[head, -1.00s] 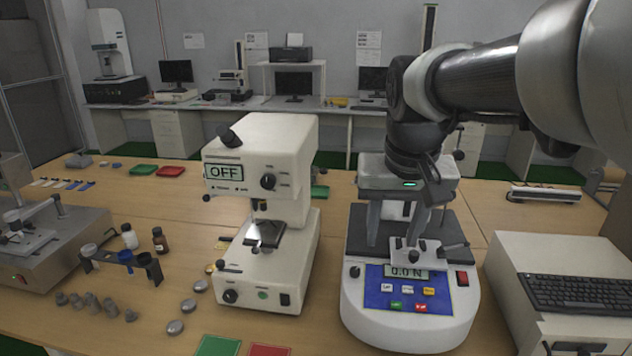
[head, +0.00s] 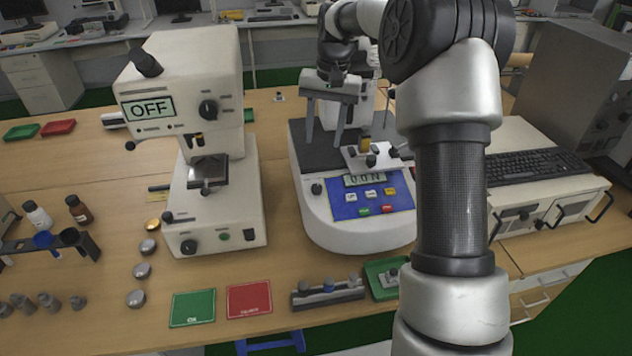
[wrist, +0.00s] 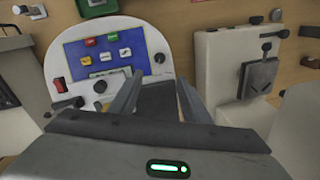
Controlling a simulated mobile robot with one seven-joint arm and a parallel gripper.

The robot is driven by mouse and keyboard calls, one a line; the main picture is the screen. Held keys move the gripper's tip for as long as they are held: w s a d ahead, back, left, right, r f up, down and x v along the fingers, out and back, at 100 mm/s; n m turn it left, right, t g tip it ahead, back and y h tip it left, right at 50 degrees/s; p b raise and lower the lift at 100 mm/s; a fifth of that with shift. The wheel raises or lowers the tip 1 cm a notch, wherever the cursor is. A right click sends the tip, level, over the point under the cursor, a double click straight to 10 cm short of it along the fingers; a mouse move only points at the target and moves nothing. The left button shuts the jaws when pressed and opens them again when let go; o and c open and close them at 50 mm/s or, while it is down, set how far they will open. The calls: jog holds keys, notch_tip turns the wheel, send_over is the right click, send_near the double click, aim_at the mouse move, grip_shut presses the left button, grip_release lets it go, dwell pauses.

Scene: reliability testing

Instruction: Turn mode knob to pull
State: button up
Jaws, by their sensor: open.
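The white force tester (head: 345,238) has a blue panel (head: 372,204) with a small display and several coloured buttons. A black knob (head: 317,188) sits at the panel's left edge; it also shows in the wrist view (wrist: 159,58), to the right of the panel. Its marks are too small to read, so I cannot tell its setting. My gripper (head: 324,141) points down above the tester's dark plate, behind the knob and apart from it. Its two fingers are spread and empty; in the wrist view the knob appears just beyond the fingertips (wrist: 158,85).
A metal fixture (head: 372,156) stands on the tester close to my fingers. A white machine (head: 205,110) with an OFF display is on the left. A keyboard (head: 535,168) lies on the right. Green (head: 193,308) and red (head: 249,300) mats lie in front.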

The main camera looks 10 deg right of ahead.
aim_at(317, 187)
jog(key=f, duration=0.5)
jog(key=a+f, duration=0.1)
jog(key=f, duration=1)
jog(key=shift+w+a+f, duration=0.1)
jog(key=shift+w+a, duration=0.1)
jog(key=c, duration=1)
jog(key=shift+c, duration=0.2)
jog(key=shift+n, duration=0.3)
jog(key=n+h, duration=0.1)
jog(key=n, duration=0.1)
jog(key=n+b, duration=0.1)
jog(key=n, duration=0.2)
jog(key=shift+a+h, duration=0.15)
jog(key=shift+h, duration=0.25)
jog(key=n+h, duration=0.1)
jog(key=n, duration=0.4)
jog(key=shift+n+b, duration=0.3)
jog(key=shift+n, duration=0.1)
jog(key=shift+t, duration=0.3)
